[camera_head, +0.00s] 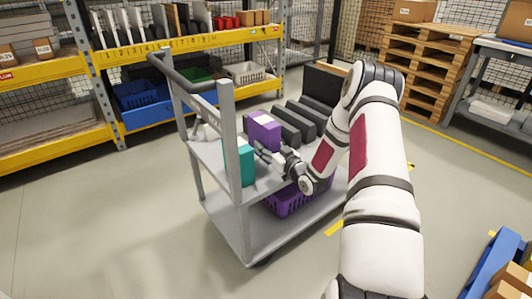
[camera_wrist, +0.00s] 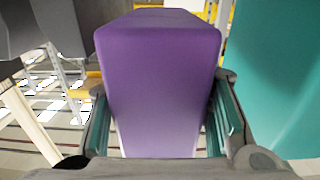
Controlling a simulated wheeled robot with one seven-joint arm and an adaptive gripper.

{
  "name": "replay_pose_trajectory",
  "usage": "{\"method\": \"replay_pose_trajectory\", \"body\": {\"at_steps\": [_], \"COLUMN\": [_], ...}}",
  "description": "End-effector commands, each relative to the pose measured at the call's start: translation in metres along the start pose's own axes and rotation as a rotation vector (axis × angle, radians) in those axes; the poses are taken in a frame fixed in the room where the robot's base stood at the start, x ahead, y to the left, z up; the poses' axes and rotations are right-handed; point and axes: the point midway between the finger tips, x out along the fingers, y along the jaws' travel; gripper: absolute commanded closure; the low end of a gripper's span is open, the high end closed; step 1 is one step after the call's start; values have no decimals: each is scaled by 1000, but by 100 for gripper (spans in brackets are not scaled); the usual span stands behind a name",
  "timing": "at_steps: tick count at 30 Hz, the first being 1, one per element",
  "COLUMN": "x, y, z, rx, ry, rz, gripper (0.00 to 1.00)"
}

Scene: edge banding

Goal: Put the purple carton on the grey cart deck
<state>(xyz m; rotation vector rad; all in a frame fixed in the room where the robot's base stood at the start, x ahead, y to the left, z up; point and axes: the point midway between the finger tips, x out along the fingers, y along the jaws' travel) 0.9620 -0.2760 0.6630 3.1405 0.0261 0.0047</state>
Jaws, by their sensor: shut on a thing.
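The purple carton (camera_head: 264,133) is upright over the top deck of the grey cart (camera_head: 262,186), with a pale patch on its top. My gripper (camera_head: 262,152) reaches in from the right and is shut on the carton. In the wrist view the purple carton (camera_wrist: 160,85) fills the middle, with one finger of my gripper (camera_wrist: 161,118) on each side. The carton's underside is hidden, so I cannot tell whether it touches the deck.
A teal carton (camera_head: 240,163) stands on the deck at the front left, close beside my gripper; it also shows at right in the wrist view (camera_wrist: 283,75). Several dark grey blocks (camera_head: 301,121) line the deck's right side. A purple basket (camera_head: 288,202) sits on the lower shelf.

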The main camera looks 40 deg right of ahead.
Motion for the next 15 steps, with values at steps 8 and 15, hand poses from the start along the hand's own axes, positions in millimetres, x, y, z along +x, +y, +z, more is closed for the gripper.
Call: {"method": "replay_pose_trajectory", "body": {"at_steps": [8,15], "x": [0,0], "y": [0,0], "z": [22,25], "rx": [-1,0], "ry": [2,1], "rz": [0,0], "gripper": [93,93]}}
